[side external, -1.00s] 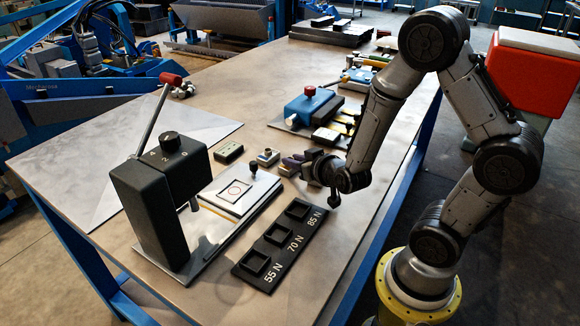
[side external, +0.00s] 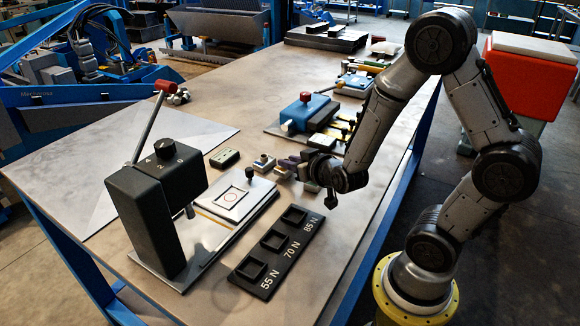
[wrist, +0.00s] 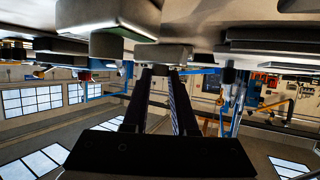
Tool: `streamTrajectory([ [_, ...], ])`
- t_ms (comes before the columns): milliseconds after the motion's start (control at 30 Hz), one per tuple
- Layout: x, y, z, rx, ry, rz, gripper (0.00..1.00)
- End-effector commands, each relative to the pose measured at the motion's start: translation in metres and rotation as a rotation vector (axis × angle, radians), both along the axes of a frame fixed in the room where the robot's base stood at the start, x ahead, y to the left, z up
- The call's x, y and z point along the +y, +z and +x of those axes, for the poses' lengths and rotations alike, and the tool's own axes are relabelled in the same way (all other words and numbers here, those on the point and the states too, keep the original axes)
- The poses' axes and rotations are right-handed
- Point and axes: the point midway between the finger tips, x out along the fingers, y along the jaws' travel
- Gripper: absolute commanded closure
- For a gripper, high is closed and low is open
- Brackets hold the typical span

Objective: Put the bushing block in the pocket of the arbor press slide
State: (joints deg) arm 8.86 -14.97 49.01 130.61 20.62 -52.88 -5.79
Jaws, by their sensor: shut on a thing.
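The arbor press (side external: 148,212) stands at the left front of the table with its lever raised. Its pale slide plate (side external: 262,191) has a framed square pocket (side external: 236,200) with a ring mark; nothing sits in it. My gripper (side external: 287,168) lies low and level over the table, behind and right of the slide, with its fingers pointing left. It is shut on a small grey block, apparently the bushing block (side external: 281,174). In the wrist view, the dark fingers (wrist: 160,72) reach a grey block (wrist: 155,54). Whether that block touches the table is unclear.
A black tray (side external: 283,251) with three square recesses marked 55 N, 70 N and 85 N lies right of the slide. Small blocks (side external: 264,163) (side external: 224,158) stand near my gripper. A blue fixture (side external: 310,113) is behind. Bare table lies at the front right.

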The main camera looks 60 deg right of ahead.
Motion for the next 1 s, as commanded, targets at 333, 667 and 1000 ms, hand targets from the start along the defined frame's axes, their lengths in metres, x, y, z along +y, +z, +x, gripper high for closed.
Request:
streamTrajectory([
  [333,0.013,0.069,-0.037,-0.016,0.003,-0.003,1.00],
  [667,0.027,0.096,-0.081,-0.013,0.000,-0.004,1.00],
  [1000,0.037,0.109,-0.110,-0.013,0.005,0.001,1.00],
])
